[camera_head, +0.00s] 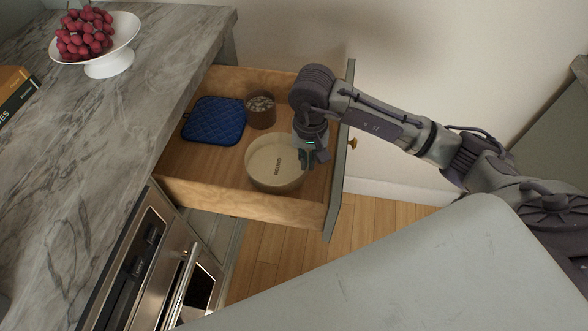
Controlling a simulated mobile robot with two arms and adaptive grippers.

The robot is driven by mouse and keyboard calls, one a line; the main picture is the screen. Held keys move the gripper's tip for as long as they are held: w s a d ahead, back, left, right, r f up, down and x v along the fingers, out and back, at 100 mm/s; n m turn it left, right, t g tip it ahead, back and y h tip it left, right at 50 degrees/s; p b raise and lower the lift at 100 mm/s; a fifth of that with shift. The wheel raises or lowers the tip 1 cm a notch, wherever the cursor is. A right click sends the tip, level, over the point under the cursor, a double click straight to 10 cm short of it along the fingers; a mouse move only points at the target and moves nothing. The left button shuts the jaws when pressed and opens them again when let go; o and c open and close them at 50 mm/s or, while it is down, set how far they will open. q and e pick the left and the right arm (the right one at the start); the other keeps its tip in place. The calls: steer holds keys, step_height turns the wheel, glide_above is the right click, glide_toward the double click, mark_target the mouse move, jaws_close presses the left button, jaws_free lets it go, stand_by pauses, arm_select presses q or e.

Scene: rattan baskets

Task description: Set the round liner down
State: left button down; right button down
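The round liner (264,178) is a shallow cream bowl-like piece with "ROUND" written inside it. It is upright in the front part of the open wooden drawer (245,205). I cannot tell whether its base touches the drawer floor. My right gripper (311,161) points down at the liner's right rim, with a dark finger overlapping the rim in the picture. The fingertips are small and dark, so I cannot tell whether they are closed on the rim. My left gripper is out of view.
A blue quilted pad (214,121) and a brown round container (261,110) lie in the drawer behind the liner. The drawer front (339,170) stands close to my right gripper. A marble counter (130,110) bears a white bowl of grapes (108,63).

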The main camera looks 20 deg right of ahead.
mark_target(306, 185)
step_height(306, 185, down, 7)
steer(key=shift+f, duration=0.2)
stand_by(0.3)
steer(key=shift+f, duration=0.15)
steer(key=c, duration=1.3)
jaws_free()
step_height(306, 185, up, 12)
steer(key=shift+r, duration=0.2)
